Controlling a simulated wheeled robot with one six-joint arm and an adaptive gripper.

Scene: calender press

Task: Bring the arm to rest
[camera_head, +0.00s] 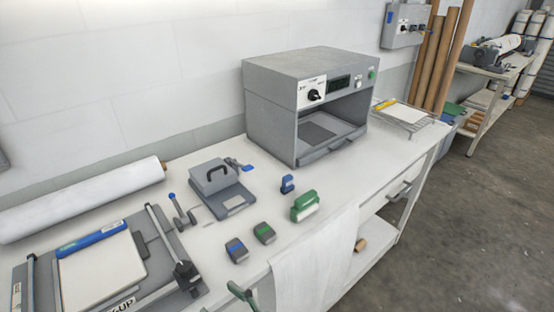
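My gripper and arm do not show in the head camera view, so I cannot see whether the gripper is open or shut. A grey press machine (270,95) with a dark front opening, a black knob and a small display stands at the back of the white workbench (225,265). A small grey device with a black handle (214,175) and a blue-tipped lever sits left of the machine.
A green-and-white block (305,206), a small blue item (287,184) and two small dark blocks (250,241) lie at the front. A white roll (85,200) and a cutting board (140,262) are left. A wire rack (408,117) stands right. Open floor (450,230) lies right.

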